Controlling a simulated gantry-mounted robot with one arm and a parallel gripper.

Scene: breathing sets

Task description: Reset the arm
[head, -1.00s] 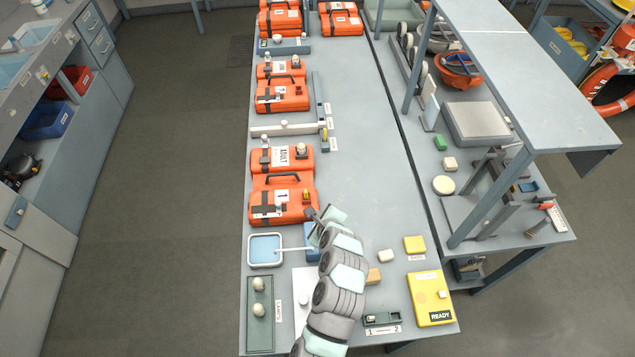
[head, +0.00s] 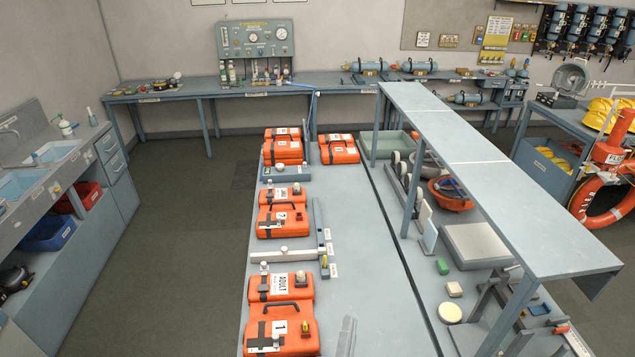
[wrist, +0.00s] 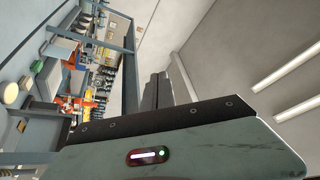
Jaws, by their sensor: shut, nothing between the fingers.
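My gripper (wrist: 157,90) shows in the wrist view, with its dark fingers together and nothing between them. Its pale housing with a small lit indicator fills the lower part of that view. The gripper is up in free air, with the wrist view turned sideways onto the room, a wall and ceiling lights. In the head view a thin grey shape stands at the bottom edge; I cannot tell whether it is part of my arm. The rest of the arm is out of that view.
Orange cases (head: 280,333) line the left side of the long bench (head: 365,265). A raised shelf (head: 480,160) stands along its right side, over a scale (head: 480,245) and small items. A sink counter (head: 75,160) is at left. The bench's middle strip is clear.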

